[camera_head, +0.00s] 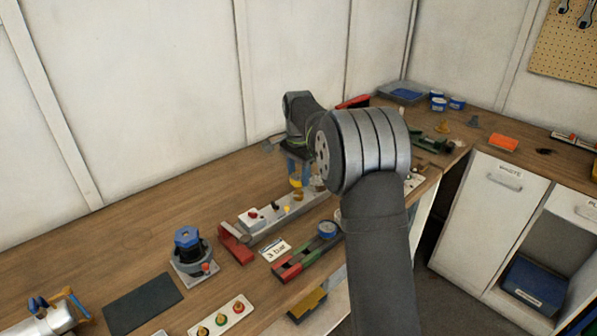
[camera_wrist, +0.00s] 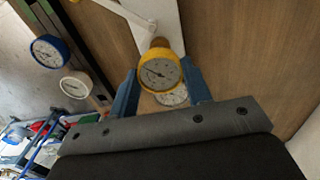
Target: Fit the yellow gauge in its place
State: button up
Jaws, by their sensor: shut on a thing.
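The yellow gauge (camera_wrist: 160,71) has a round white dial and sits between the two blue fingers of my gripper (camera_wrist: 159,84) in the wrist view. In the head view, the blue fingers (camera_head: 299,166) point down with the yellow gauge (camera_head: 296,182) at their tips, above the back part of a long grey block (camera_head: 270,229). Small brass-coloured fittings (camera_head: 287,210) stand on this block. My arm hides part of the block's right end. I cannot tell whether the gauge touches a fitting.
In the wrist view, a white-dialled gauge (camera_wrist: 174,97) shows just behind the yellow one. A blue-topped device (camera_head: 190,251) stands left, with bare bench behind.

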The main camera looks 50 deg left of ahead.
aim_at(298, 176)
jog(key=shift+f, duration=1)
jog(key=o, duration=1)
jog(key=shift+r, duration=0.1)
notch_tip(298, 176, up, 17)
jog(key=shift+r, duration=0.15)
notch_tip(298, 176, down, 18)
jog(key=shift+r, duration=0.35)
dwell(0.4)
